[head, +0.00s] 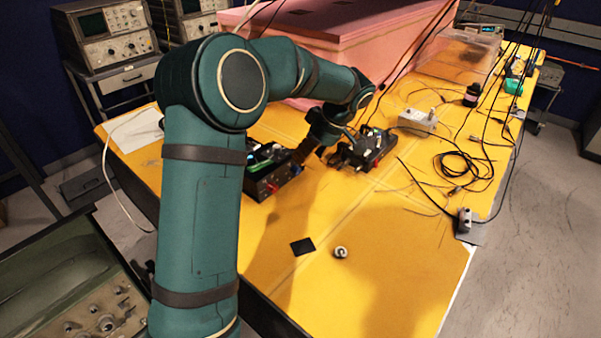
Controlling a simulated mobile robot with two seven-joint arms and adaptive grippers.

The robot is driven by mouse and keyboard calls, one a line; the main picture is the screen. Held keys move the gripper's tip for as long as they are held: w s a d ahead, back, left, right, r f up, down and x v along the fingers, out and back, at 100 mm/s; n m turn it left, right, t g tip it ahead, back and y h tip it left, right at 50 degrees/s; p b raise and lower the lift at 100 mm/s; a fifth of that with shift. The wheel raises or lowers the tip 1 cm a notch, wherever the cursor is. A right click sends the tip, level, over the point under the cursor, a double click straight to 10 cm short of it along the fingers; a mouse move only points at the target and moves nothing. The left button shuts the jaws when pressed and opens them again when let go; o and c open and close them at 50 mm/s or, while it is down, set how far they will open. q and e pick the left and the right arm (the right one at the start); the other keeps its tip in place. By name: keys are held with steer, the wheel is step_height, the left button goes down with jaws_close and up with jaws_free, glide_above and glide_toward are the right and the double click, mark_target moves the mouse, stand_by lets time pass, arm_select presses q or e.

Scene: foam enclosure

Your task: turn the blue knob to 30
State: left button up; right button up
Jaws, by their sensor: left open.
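My left arm rises in front and bends over the yellow table. My left gripper (309,152) points down between two dark boxes and is open, with nothing seen in it. The left dark box (271,178) has red and green parts and is partly hidden behind my arm. The right dark box (368,148) has small knobs and a red part on its front and stands close beside the gripper. I cannot make out a blue knob or any scale marks at this size. I cannot tell whether the fingers touch either box. My right gripper is not in view.
A small round metal piece (340,253) and a black square (302,246) lie on the near part of the yellow table (390,230). Pink foam (345,45) stands behind.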

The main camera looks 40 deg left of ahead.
mark_target(299, 172)
arm_select(q)
steer(key=b+x, duration=0.1)
steer(key=x, duration=0.5)
steer(key=shift+f, duration=0.1)
jaws_close()
